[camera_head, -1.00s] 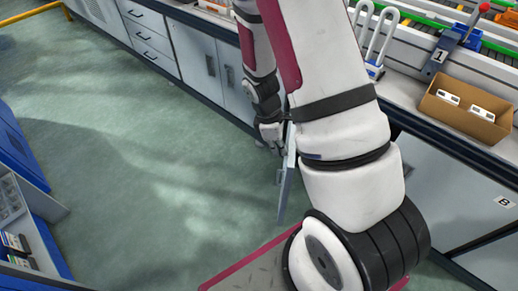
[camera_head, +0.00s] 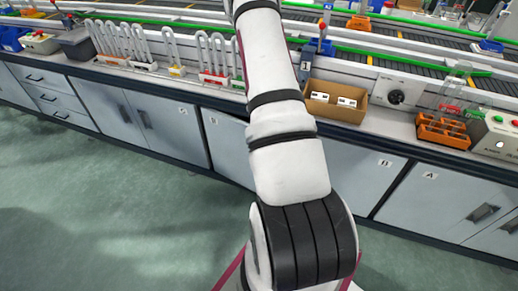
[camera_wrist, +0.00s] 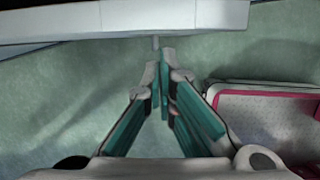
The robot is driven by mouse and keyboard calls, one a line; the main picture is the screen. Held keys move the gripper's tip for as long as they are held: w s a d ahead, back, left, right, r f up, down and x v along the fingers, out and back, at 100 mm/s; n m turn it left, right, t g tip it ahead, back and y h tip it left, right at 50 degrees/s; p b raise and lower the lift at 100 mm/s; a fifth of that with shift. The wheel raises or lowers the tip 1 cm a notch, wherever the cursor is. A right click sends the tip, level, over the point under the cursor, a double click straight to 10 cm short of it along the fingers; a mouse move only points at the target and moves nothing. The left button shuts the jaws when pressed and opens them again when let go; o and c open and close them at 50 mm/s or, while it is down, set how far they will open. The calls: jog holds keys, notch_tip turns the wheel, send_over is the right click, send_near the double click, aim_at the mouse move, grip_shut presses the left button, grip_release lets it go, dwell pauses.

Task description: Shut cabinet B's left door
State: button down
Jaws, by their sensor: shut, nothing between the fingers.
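Cabinet B's left door (camera_head: 230,150) shows in the head view left of my arm. It stands nearly in line with the cabinet front, with a dark gap along its top edge, so it looks slightly ajar. My arm hides its right part and handle. In the wrist view a pale panel (camera_wrist: 120,20), apparently this door, crosses the top. My gripper (camera_wrist: 162,60) is shut and empty, its fingertips just short of or touching a small grey stub (camera_wrist: 155,42) at the panel's edge. The head view hides my gripper behind the arm. Cabinet B's right door (camera_head: 365,175) looks closed.
The neighbouring cabinet doors (camera_head: 140,120) on the left and cabinet A (camera_head: 430,200) on the right look closed. A cardboard box (camera_head: 335,110) and an orange rack (camera_head: 443,131) stand on the counter above. The green floor (camera_head: 100,210) at the left is clear.

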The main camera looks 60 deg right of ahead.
jog(key=shift+d+n+p, duration=0.6)
jog(key=shift+d+p, duration=0.35)
jog(key=shift+d, duration=1)
jog(key=shift+w, duration=0.1)
jog(key=v, duration=1.2)
